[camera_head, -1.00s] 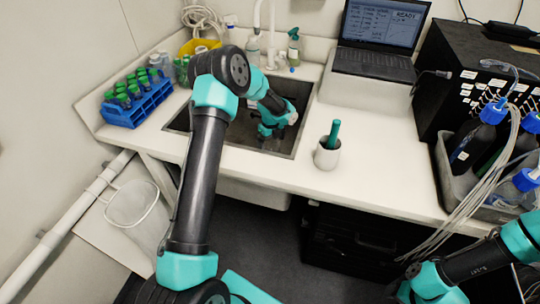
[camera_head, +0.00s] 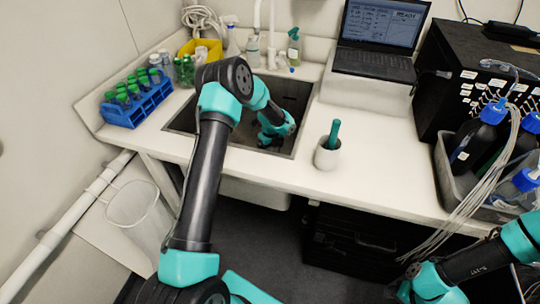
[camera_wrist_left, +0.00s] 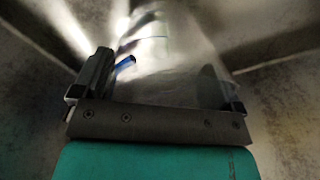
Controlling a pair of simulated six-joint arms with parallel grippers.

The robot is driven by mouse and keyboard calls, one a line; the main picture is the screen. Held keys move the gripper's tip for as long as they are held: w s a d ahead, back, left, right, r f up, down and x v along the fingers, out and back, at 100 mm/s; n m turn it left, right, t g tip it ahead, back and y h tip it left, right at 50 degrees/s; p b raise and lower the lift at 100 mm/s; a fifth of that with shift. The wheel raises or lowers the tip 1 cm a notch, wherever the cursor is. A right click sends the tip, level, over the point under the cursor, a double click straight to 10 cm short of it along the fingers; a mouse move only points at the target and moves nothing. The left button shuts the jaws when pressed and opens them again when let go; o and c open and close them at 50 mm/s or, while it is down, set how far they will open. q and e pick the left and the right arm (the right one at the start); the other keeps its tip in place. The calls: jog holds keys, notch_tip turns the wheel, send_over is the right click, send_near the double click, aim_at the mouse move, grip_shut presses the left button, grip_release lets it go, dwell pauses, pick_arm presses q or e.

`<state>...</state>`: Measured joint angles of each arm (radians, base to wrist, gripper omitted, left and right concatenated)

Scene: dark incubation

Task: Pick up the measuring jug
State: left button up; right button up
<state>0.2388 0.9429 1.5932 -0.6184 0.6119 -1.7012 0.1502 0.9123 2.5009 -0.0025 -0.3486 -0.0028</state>
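In the left wrist view a clear, see-through vessel, which looks like the measuring jug (camera_wrist_left: 168,60), stands between the two fingers of my left gripper (camera_wrist_left: 163,80). The fingers are wide apart, one on each side of it; whether they touch its wall is hard to tell. In the head view my left gripper (camera_head: 268,141) is down in the dark sink (camera_head: 297,95), mostly hidden by my own wrist, and the jug cannot be made out there. My right arm shows at the lower right, but its gripper is out of the picture.
A blue rack (camera_head: 138,108) of green-capped tubes stands left of the sink. A white pot (camera_head: 327,157) with a green-handled tool stands to its right. The tap (camera_head: 272,55) and bottles are behind. A laptop (camera_head: 375,40) and black box (camera_head: 470,75) are further right.

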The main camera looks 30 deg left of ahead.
pick_arm(q)
jog(key=c, duration=0.4)
jog(key=shift+r, duration=0.1)
notch_tip(320, 180, up, 10)
jog(key=shift+f, duration=0.1)
dwell(0.4)
